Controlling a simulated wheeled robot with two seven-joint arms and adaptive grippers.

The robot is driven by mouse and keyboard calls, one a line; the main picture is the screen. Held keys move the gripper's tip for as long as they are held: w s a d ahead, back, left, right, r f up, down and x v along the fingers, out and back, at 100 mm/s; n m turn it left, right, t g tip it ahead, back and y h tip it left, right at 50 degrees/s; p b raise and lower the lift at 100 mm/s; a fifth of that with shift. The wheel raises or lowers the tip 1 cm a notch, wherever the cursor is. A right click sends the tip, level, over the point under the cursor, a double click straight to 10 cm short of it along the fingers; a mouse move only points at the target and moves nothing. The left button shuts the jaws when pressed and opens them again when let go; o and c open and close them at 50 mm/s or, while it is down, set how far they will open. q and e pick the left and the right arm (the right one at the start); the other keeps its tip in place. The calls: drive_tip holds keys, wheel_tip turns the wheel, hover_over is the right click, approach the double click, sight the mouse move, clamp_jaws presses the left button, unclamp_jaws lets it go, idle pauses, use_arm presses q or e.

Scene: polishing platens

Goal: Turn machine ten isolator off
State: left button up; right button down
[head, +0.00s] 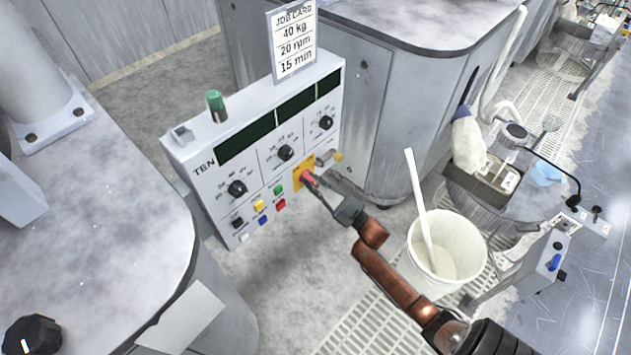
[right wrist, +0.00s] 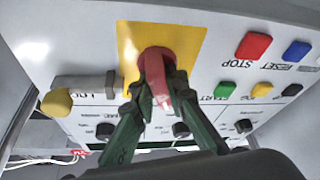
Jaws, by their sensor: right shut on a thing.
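The control panel (head: 255,150) marked TEN stands in the middle of the head view. Its isolator is a red handle (head: 308,177) on a yellow plate (head: 299,182) at the panel's lower right. The right wrist view shows the red handle (right wrist: 156,62) close up on the yellow plate (right wrist: 190,38). My right gripper (head: 315,184) reaches in from the lower right and is shut on the red handle, with a finger on either side in the right wrist view (right wrist: 160,95). The handle's tip is partly hidden between the fingers. My left gripper is not in view.
Coloured push buttons (head: 279,204) and black dials (head: 285,152) sit left of the isolator. A grey latch piece with a yellow knob (right wrist: 57,102) is close beside the plate. A white bucket (head: 465,240) with a stick stands right of my right arm. A job card (head: 293,42) stands above the panel.

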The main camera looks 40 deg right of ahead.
drive_tip(key=n+y, duration=0.1)
drive_tip(key=n, duration=0.1)
drive_tip(key=n+g+y, duration=0.1)
drive_tip(key=n, duration=0.1)
drive_tip(key=shift+s+d+f+n+p, duration=0.1)
drive_tip(key=shift+f+n+p, duration=0.1)
drive_tip(key=shift+n+p, duration=0.2)
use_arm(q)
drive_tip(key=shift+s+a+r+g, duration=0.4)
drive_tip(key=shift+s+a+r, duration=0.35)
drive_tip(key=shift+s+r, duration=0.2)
use_arm(e)
drive_tip(key=shift+n+g+y, duration=0.3)
drive_tip(key=shift+n+g, duration=0.2)
drive_tip(key=shift+n, duration=0.3)
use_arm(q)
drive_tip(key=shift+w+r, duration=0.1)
use_arm(e)
drive_tip(key=c, duration=2.2)
unclamp_jaws()
drive_tip(key=shift+o, duration=1.3)
drive_tip(key=shift+r, duration=0.1)
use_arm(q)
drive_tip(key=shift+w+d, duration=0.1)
use_arm(e)
drive_tip(key=v, duration=1.2)
